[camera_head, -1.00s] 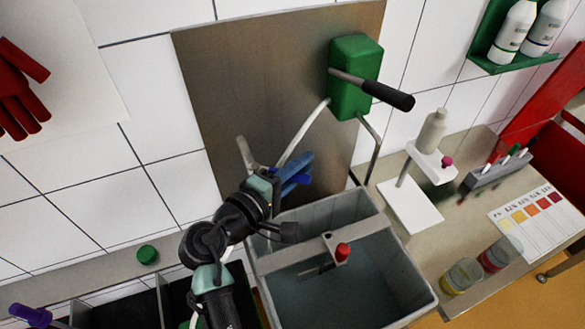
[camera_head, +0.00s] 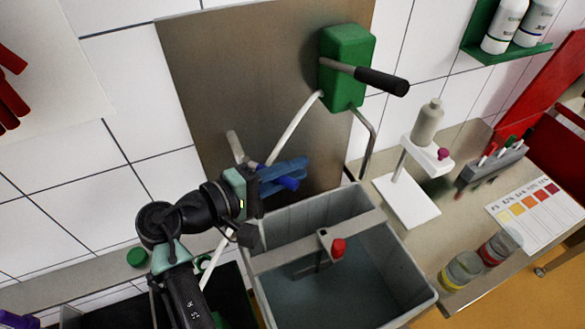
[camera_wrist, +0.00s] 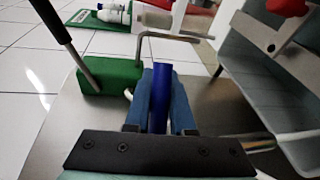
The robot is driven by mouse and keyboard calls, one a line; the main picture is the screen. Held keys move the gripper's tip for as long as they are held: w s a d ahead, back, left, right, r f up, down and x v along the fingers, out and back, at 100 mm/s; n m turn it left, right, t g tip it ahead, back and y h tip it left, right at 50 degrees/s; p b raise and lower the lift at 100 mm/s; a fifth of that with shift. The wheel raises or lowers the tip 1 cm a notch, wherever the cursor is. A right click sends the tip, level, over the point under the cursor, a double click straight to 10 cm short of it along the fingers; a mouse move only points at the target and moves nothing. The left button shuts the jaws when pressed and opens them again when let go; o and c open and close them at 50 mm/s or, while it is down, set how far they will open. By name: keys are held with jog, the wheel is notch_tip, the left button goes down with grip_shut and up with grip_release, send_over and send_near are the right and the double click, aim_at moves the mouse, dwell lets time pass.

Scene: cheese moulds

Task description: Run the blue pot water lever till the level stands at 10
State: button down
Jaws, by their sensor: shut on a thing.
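The blue lever (camera_head: 289,183) sits in front of the metal wall panel, above the grey tub's back edge. My gripper (camera_head: 283,174) has blue fingers and is shut on the lever. In the wrist view the dark blue lever (camera_wrist: 160,97) stands between the two lighter blue fingers of my gripper (camera_wrist: 161,98). The grey tub (camera_head: 425,290) holds water below its rim. A crossbar (camera_head: 350,232) spans it, with a red-knobbed fitting (camera_head: 338,248) on it. No level number can be read.
A green box (camera_head: 347,68) with a black-gripped handle is on the panel above right. A white stand (camera_head: 407,203) with a bottle, a pen holder (camera_head: 492,168), jars (camera_head: 462,270) and a colour chart (camera_head: 530,212) stand at right. A green cap (camera_head: 138,257) is at left.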

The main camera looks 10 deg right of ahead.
jog(key=c, duration=0.8)
grip_release()
jog(key=shift+o, duration=0.2)
jog(key=b+v, duration=0.3)
jog(key=v, duration=1)
jog(key=shift+w+r, duration=0.1)
